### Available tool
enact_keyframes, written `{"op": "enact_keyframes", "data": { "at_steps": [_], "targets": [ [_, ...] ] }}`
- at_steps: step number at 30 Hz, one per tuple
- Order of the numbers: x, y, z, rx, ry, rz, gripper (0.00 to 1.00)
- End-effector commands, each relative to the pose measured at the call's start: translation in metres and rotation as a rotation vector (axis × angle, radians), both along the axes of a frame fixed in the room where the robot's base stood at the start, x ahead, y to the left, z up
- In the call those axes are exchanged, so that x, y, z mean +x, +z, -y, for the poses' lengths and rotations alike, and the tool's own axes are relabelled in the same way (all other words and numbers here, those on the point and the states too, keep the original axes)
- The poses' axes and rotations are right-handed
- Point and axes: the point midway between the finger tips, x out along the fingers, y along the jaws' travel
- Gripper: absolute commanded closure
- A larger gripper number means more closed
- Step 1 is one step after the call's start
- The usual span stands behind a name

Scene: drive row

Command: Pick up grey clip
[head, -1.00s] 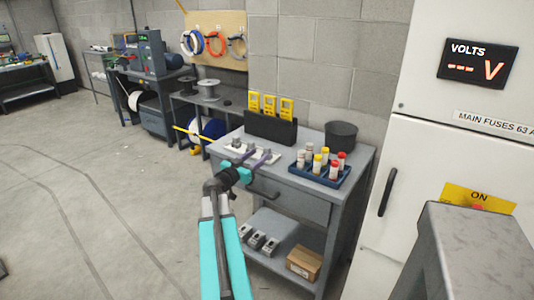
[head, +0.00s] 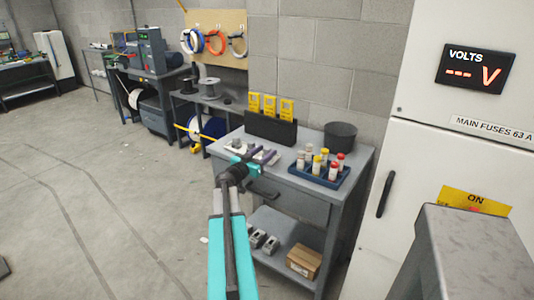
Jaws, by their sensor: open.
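On the grey workbench top (head: 292,178) small grey and white pieces (head: 237,146) lie on a pale strip near the left front edge. One of them may be the grey clip, but they are too small and too covered to tell. My gripper (head: 257,154) is open over this strip, its purple-grey fingers pointing away from me across it. The fingers and the turquoise gripper body hide part of the strip. I cannot tell whether a piece stands between the fingers. Several grey metal pieces (head: 271,244) also lie on the lower shelf.
A blue tray (head: 322,178) of capped bottles stands right of my gripper, with a dark pot (head: 340,135) behind. A black holder (head: 270,129) with yellow devices (head: 270,105) stands at the back. A cardboard box (head: 304,262) sits on the lower shelf. A white cabinet (head: 420,185) bounds the right.

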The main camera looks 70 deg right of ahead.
Motion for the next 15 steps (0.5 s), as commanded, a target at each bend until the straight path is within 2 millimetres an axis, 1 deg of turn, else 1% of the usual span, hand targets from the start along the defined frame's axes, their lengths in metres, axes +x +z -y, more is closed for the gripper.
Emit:
{"op": "enact_keyframes", "data": {
  "at_steps": [15],
  "targets": [
    [-0.0001, -0.0002, 0.0, 0.0, 0.0, 0.0, 0.55]
  ]
}}
